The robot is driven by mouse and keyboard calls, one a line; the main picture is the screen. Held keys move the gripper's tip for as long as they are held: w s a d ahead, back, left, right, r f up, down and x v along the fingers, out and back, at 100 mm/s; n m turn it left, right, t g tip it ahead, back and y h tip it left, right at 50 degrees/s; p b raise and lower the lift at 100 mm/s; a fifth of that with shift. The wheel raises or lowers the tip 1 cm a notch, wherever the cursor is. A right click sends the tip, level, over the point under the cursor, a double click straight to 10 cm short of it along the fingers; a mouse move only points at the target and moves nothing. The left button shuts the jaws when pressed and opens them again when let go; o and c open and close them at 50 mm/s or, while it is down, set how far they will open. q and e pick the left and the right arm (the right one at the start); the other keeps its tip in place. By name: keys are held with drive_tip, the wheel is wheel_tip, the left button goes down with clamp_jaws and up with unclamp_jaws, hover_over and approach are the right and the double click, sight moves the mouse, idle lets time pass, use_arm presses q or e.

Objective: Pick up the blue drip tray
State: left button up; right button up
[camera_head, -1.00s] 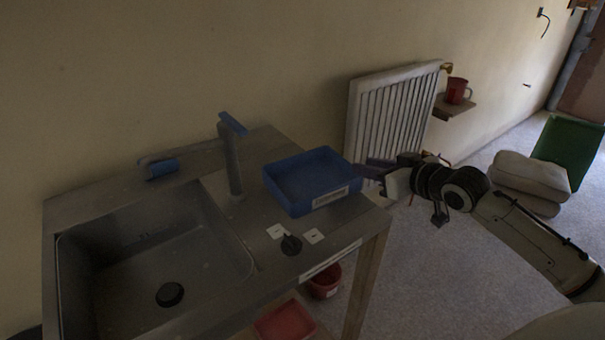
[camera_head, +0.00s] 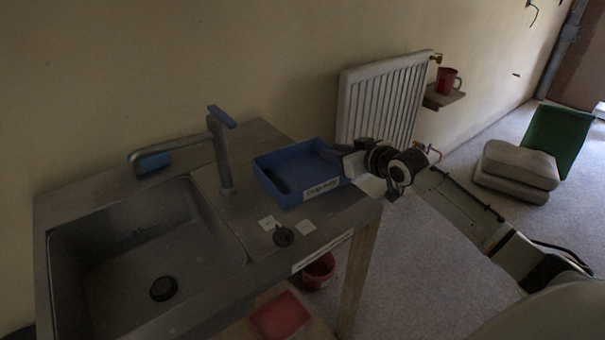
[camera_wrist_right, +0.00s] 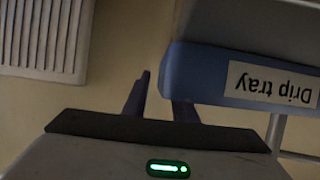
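The blue drip tray (camera_head: 283,162) sits on the right part of the sink counter, with a white label on its front wall. In the right wrist view the tray's labelled wall (camera_wrist_right: 200,72) is at the upper right. My right gripper (camera_head: 336,153) is at the tray's right side, with a purple-blue finger showing near the rim. In the wrist view its two fingers (camera_wrist_right: 160,98) are apart with bare background between them. The right finger's tip is hidden by the tray's corner; I cannot tell whether they touch. My left gripper is not in view.
The grey tap (camera_head: 222,155) stands left of the tray, beside the sink (camera_head: 120,250). A black knob (camera_head: 283,236) is in front. A white radiator (camera_head: 380,100) is behind my gripper. A red mug (camera_head: 447,80) stands on a small shelf. The floor at right is clear near the counter.

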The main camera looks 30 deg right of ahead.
clamp_jaws()
